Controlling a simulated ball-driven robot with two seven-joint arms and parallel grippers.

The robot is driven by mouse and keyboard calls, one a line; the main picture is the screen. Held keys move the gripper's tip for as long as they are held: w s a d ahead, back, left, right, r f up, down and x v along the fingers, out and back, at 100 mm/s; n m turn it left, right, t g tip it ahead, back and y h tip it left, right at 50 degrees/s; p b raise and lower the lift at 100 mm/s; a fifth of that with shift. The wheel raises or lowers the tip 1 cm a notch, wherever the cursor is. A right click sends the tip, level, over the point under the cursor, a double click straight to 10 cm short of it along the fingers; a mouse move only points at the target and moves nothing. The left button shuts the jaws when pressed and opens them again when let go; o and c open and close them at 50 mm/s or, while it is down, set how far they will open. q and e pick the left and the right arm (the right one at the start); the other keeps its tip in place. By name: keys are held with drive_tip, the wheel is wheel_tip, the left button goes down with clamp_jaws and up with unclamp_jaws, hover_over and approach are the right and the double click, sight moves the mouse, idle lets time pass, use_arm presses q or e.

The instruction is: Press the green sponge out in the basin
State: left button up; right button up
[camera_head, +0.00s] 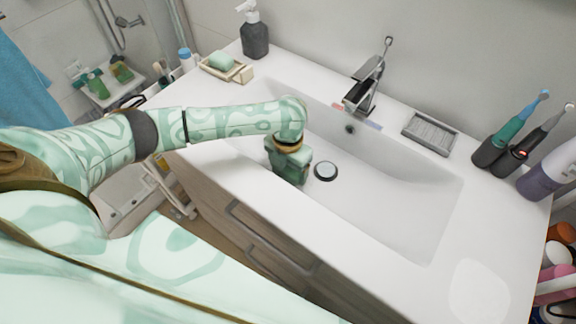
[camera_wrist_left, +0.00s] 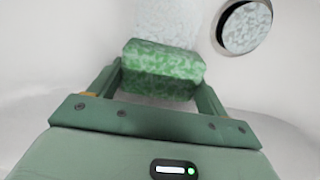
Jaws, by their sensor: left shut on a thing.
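The green sponge (camera_wrist_left: 163,62) sits between the two fingers of my left gripper (camera_wrist_left: 160,80) in the left wrist view, with a finger along each side. In the head view my left gripper (camera_head: 290,172) points down into the left part of the white basin (camera_head: 400,205), beside the drain (camera_head: 325,171). There the gripper hides the sponge. A pale speckled patch (camera_wrist_left: 168,20) lies just beyond the sponge; I cannot tell whether it is wetness or foam. The drain (camera_wrist_left: 246,26) also shows at the upper right of the wrist view. My right gripper is not in view.
A tap (camera_head: 364,85) stands behind the basin. A wooden dish (camera_head: 240,72) with a green block and a dark pump bottle (camera_head: 254,36) stand at the back left. A grey ridged tray (camera_head: 430,133) and electric toothbrushes (camera_head: 495,147) stand at the right. The basin's right half is clear.

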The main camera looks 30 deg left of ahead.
use_arm(q)
drive_tip(key=shift+s+f+p, duration=0.1)
drive_tip(key=shift+f+p, duration=0.05)
drive_tip(key=shift+p, duration=0.6)
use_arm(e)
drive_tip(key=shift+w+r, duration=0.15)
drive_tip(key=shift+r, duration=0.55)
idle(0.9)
use_arm(q)
wheel_tip(320, 180, up, 15)
drive_tip(key=p, duration=1.5)
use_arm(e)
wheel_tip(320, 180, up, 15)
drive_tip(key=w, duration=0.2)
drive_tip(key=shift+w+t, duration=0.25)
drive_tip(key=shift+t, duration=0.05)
